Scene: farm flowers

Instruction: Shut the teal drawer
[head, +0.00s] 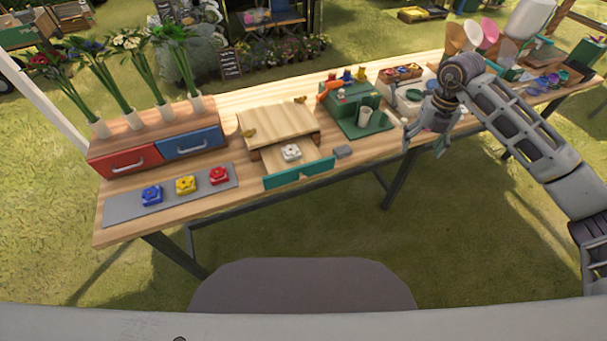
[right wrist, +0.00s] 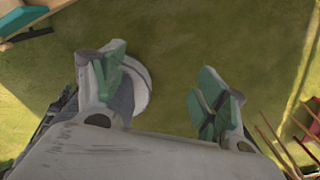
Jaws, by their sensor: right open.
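The teal drawer (head: 298,173) is pulled out toward me from under a wooden box (head: 278,124) in the head view. A white block-like item (head: 291,153) lies inside it. A teal piece, probably the drawer's front, shows at the top left of the right wrist view (right wrist: 20,16). My right gripper (head: 424,143) is to the right of the drawer, near the table's front edge and apart from it. In the right wrist view its fingers (right wrist: 165,95) are spread with nothing between them. My left gripper is not in view.
Left of the drawer are red (head: 124,161) and blue (head: 190,143) drawers, and a grey mat (head: 122,209) with blue, yellow and red blocks. Open air is in front of the table.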

